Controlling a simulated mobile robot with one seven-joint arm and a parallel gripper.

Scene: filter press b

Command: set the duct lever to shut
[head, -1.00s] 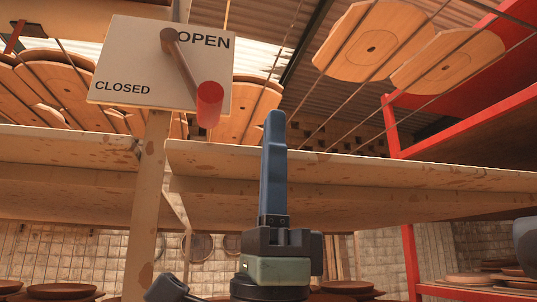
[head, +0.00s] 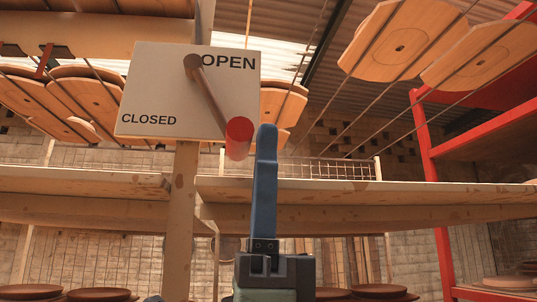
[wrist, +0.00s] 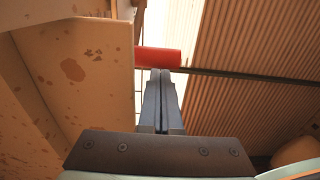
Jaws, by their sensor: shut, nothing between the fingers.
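The duct lever (head: 209,92) is a brown rod on a pivot in front of a white board (head: 150,88) marked OPEN at upper right and CLOSED at lower left. The rod slants down to the right and ends in a red handle (head: 239,138). My gripper (head: 266,135) points up, its blue fingers shut, just right of the red handle in the head view. In the wrist view the red handle (wrist: 158,57) lies across the view just beyond the shut fingertips (wrist: 160,75). I cannot tell whether they touch it.
A post (head: 181,220) holds the board. A wooden shelf (head: 410,195) runs across behind my gripper, with a wire basket (head: 320,168) on it. A red rack (head: 433,190) stands at right. Wooden plates hang on rods overhead.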

